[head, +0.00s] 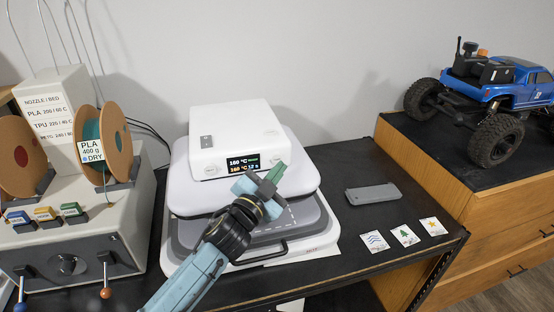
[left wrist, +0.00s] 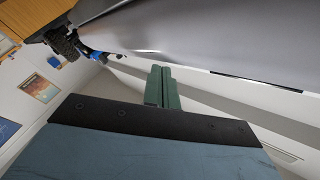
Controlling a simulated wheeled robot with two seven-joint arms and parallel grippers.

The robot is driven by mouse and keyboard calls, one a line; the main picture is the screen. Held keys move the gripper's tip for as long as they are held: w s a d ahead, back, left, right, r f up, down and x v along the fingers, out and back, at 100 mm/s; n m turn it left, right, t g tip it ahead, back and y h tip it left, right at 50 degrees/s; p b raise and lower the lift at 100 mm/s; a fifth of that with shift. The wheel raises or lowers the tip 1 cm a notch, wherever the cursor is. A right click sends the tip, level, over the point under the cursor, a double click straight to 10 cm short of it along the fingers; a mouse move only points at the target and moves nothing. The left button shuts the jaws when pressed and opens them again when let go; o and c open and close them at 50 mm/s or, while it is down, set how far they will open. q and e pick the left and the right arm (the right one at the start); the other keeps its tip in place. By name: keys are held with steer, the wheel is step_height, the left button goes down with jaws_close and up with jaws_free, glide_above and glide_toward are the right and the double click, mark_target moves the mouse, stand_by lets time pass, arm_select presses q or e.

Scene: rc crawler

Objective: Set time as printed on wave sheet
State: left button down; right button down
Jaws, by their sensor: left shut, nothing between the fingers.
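The white heat press (head: 228,112) stands on the black bench. Its small display (head: 243,163) seems to read 160 °C on top and 160 °C with 12 s in orange below; the digits are small. The wave sheet (head: 374,240), a small white card with blue waves, lies flat at the bench's front right. My left gripper (head: 268,180) is shut and empty, just in front of the press head, below and right of the display. I cannot tell whether it touches the press. Its green fingers also show closed together in the left wrist view (left wrist: 162,88). My right gripper is out of view.
A tree card (head: 405,236) and a star card (head: 434,226) lie beside the wave sheet. A grey block (head: 373,194) lies behind them. A filament spool machine (head: 85,255) stands at left. A blue RC crawler (head: 515,92) sits on a wooden cabinet at right.

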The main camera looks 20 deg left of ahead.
arm_select(q)
steer(key=shift+w+a, duration=0.1)
steer(key=shift+w, duration=0.05)
stand_by(0.7)
steer(key=shift+w+a, duration=0.15)
steer(key=shift+w, duration=0.1)
steer(key=shift+w+a, duration=0.15)
steer(key=shift+w, duration=0.05)
stand_by(0.5)
steer(key=shift+w+a+r, duration=0.1)
steer(key=shift+a+r, duration=0.15)
steer(key=shift+r, duration=0.1)
stand_by(0.8)
steer(key=shift+s+d+f+p, duration=0.15)
steer(key=shift+s+d+p, duration=0.05)
steer(key=shift+d+p, duration=0.1)
steer(key=shift+s+f, duration=0.15)
steer(key=shift+s+d, duration=0.15)
steer(key=s+d, duration=0.1)
steer(key=s, duration=0.1)
steer(key=s+d, duration=0.1)
steer(key=s, duration=0.1)
steer(key=shift+d+p, duration=0.35)
steer(key=shift+p, duration=0.05)
